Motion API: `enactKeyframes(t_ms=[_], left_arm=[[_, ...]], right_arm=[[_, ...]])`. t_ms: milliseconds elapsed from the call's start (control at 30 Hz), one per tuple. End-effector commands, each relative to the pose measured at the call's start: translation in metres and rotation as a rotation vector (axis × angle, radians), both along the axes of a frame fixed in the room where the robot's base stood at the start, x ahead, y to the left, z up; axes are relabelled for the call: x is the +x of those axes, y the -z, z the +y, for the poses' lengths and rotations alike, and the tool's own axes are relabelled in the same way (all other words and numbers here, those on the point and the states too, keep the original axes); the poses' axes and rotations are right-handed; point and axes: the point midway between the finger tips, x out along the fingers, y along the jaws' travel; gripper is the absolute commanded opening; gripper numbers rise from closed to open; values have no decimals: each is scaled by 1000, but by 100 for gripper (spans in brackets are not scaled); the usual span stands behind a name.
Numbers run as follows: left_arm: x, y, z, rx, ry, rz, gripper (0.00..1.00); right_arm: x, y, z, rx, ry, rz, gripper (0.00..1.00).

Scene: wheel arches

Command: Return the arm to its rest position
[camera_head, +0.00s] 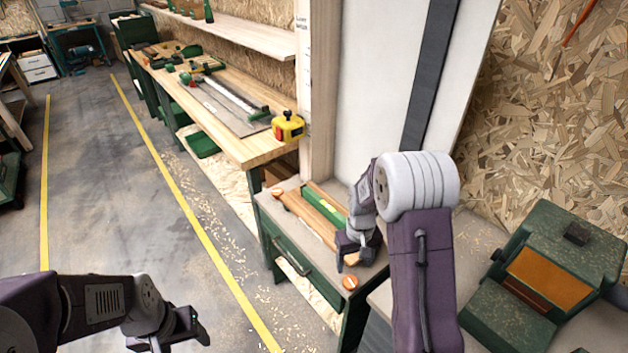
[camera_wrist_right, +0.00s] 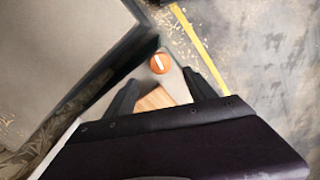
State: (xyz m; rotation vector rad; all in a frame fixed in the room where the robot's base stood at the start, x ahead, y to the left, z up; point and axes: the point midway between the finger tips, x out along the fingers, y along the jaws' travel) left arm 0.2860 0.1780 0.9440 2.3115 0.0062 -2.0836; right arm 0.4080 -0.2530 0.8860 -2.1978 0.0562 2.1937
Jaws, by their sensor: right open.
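My right arm reaches in from the bottom of the head view. Its gripper (camera_head: 356,262) is above the small green-fronted cabinet, close over wooden boards (camera_head: 312,214) on its top. In the right wrist view my right gripper (camera_wrist_right: 165,92) has its two fingers apart, with nothing held between them. A piece of wood (camera_wrist_right: 160,98) shows beneath and between them, and I cannot tell whether the fingers touch it. My left arm comes in at the lower left. Its gripper (camera_head: 172,338) hangs over the bare floor, and its finger opening is unclear.
Orange round pieces with a white slot lie on the cabinet's front edge, one (camera_head: 350,282) near my right gripper. A green machine (camera_head: 545,270) stands to the right. A long workbench (camera_head: 235,145) with tools runs behind. The floor between yellow lines is clear.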

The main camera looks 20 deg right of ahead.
Motion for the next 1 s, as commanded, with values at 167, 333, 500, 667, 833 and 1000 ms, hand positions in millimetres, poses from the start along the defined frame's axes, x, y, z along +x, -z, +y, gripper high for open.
enactKeyframes(t_ms=[167, 333, 500, 667, 833, 1000], left_arm=[[0, 0, 0, 0, 0, 0, 64], [0, 0, 0, 0, 0, 0, 64], [0, 0, 0, 0, 0, 0, 64], [0, 0, 0, 0, 0, 0, 64], [0, 0, 0, 0, 0, 0, 64], [0, 0, 0, 0, 0, 0, 64]], right_arm=[[13, -27, 16, -10, -49, -67, 64], [-43, -74, 62, -4, -129, -137, 64], [-113, -66, 76, 12, -83, -116, 64], [-123, -59, 75, 16, -26, -103, 64], [-123, -59, 75, 16, -26, -102, 64], [-123, -59, 75, 16, -27, -102, 64]])
